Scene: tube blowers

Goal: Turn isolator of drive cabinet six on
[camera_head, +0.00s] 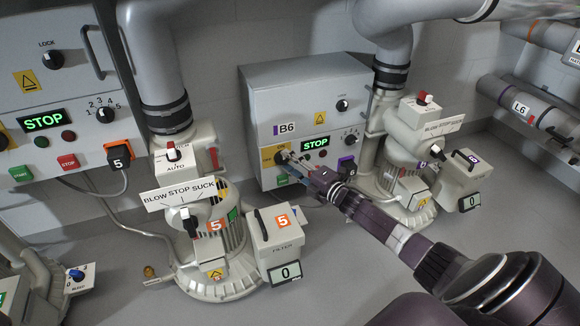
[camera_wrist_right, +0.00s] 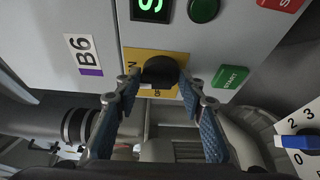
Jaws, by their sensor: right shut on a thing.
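Drive cabinet six (camera_head: 300,92) is the grey box marked B6 at the middle back of the head view. Its isolator is a black knob (camera_wrist_right: 160,71) on a yellow plate (camera_wrist_right: 145,57) low on the front face. My right gripper (camera_head: 285,158) reaches it from the right. In the right wrist view my right gripper (camera_wrist_right: 158,82) has one blue-padded finger on each side of the knob and is shut on it. The plate's lettering is partly covered by knob and fingers, so I cannot tell the knob's position. My left gripper is not in view.
The cabinet's green STOP display (camera_head: 315,144) is lit. A green START button (camera_wrist_right: 230,77) sits close beside the isolator. Blower six (camera_head: 408,150) stands right of the cabinet. Blower five (camera_head: 205,240) stands in front left, and another cabinet (camera_head: 60,95) is at far left.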

